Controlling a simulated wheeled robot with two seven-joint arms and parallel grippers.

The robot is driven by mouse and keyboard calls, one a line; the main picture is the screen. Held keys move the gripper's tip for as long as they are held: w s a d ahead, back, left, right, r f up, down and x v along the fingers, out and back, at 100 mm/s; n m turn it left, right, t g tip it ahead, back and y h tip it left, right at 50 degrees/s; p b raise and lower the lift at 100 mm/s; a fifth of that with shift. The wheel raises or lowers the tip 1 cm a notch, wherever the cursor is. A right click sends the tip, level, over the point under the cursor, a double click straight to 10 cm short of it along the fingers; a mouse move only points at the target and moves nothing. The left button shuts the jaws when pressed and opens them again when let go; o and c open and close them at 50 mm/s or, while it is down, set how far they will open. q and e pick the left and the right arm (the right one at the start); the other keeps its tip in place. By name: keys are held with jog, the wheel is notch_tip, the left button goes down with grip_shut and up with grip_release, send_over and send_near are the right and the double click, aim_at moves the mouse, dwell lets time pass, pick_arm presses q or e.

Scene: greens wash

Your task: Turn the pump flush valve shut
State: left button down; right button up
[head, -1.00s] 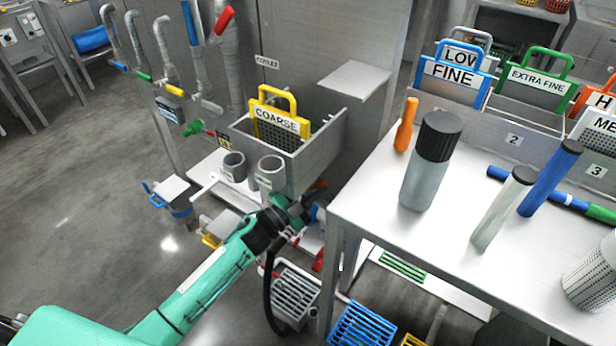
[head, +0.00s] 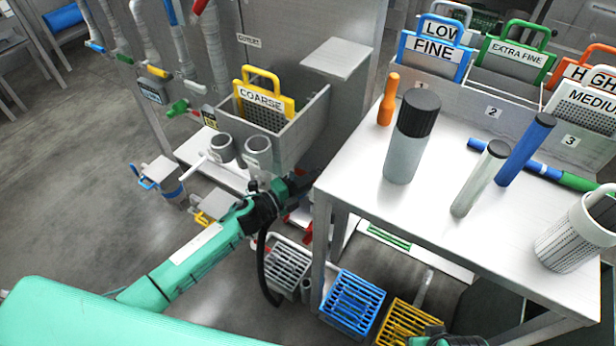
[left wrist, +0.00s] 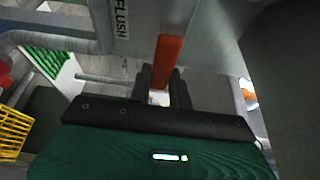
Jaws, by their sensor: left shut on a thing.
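The flush valve's orange-red handle (left wrist: 169,58) stands between my left gripper's dark fingers (left wrist: 161,84) in the left wrist view. A FLUSH label (left wrist: 121,18) is on the grey surface beside it. The left gripper is shut on the handle. In the head view my left gripper (head: 298,186) reaches under the grey sink, close to the table's left edge. Its fingertips and the handle are dark and mostly hidden there. I cannot tell the valve's exact angle.
The sink (head: 305,135) holds a yellow COARSE screen (head: 262,98). The white table (head: 345,185) is close on the right, bearing bottles and an orange-handled tool (head: 388,100). Blue (head: 352,303) and yellow (head: 408,322) baskets are low by the table.

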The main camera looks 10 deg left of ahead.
pick_arm(q)
jog(key=shift+f, duration=0.2)
pick_arm(e)
jog(key=shift+f, duration=0.15)
pick_arm(q)
jog(key=c, duration=1.3)
grip_release()
jog(key=shift+s+a, duration=0.1)
jog(key=v, duration=1.3)
jog(key=shift+s+a, duration=0.15)
jog(key=shift+a, duration=0.1)
pick_arm(e)
jog(key=shift+s+r, duration=0.15)
jog(key=shift+r, duration=0.15)
jog(key=shift+w+r, duration=0.15)
jog(key=shift+w, duration=0.1)
